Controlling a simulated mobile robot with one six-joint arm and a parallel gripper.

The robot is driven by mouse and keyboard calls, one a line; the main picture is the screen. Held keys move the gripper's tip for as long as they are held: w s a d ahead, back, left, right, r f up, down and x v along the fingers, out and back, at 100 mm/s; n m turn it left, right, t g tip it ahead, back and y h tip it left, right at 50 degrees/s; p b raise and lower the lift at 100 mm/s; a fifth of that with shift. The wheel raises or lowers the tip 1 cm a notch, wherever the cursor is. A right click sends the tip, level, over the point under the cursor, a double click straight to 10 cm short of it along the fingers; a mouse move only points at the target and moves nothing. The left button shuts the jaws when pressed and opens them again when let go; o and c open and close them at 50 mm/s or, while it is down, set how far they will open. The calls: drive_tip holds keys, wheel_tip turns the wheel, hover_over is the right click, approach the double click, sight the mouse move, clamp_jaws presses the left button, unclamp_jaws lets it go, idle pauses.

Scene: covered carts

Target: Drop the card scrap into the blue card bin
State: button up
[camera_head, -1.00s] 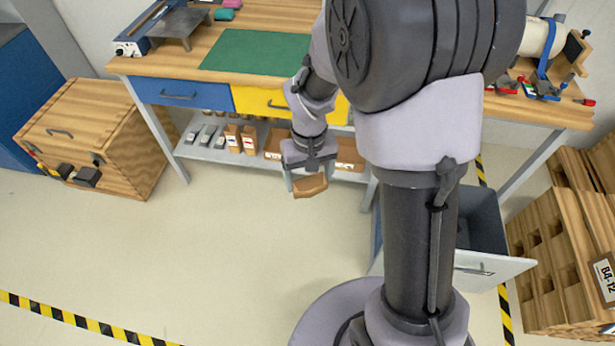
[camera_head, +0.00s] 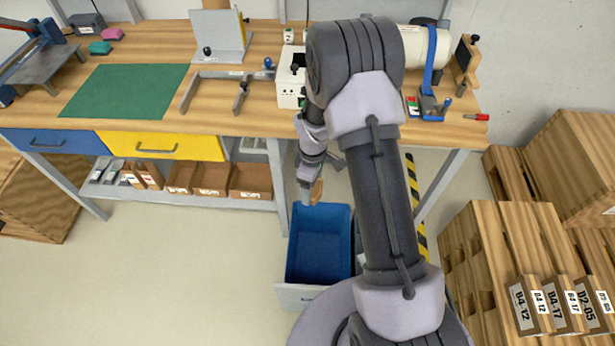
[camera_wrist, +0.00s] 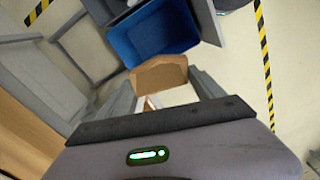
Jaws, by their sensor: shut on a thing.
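The card scrap (camera_wrist: 160,76) is a flat brown piece with angled corners. My gripper (camera_head: 309,190) is shut on it, and the scrap also shows between the fingers in the head view (camera_head: 317,191). The blue card bin (camera_head: 319,245) is an open, deep blue box with a light front panel, low beside my base. In the head view the gripper and scrap are just beyond the bin's far rim. In the wrist view the bin (camera_wrist: 150,33) lies beyond the scrap, and its inside looks empty where it shows. My arm hides part of its right side.
A workbench (camera_head: 150,45) with a blue drawer and a yellow drawer (camera_head: 165,146) stands behind. Cardboard boxes (camera_head: 212,179) sit on its lower shelf. Stacked pallets (camera_head: 480,240) stand at the right. The floor at the left front is clear.

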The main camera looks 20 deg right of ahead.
drive_tip(key=d+f+n+b, duration=0.1)
drive_tip(key=f+n, duration=0.4)
drive_tip(key=f, duration=0.6)
drive_tip(key=d+f+n+b, duration=0.2)
drive_tip(key=d+f+n, duration=0.2)
drive_tip(key=f, duration=0.7)
drive_tip(key=shift+f+n, duration=0.35)
drive_tip(key=shift+n, duration=0.35)
drive_tip(key=o, duration=1.3)
drive_tip(key=shift+r, duration=0.1)
drive_tip(key=shift+s, duration=0.1)
wheel_tip(320, 180, up, 17)
drive_tip(key=p, duration=0.5)
drive_tip(key=shift+r+p, duration=0.2)
drive_tip(key=shift+p, duration=0.2)
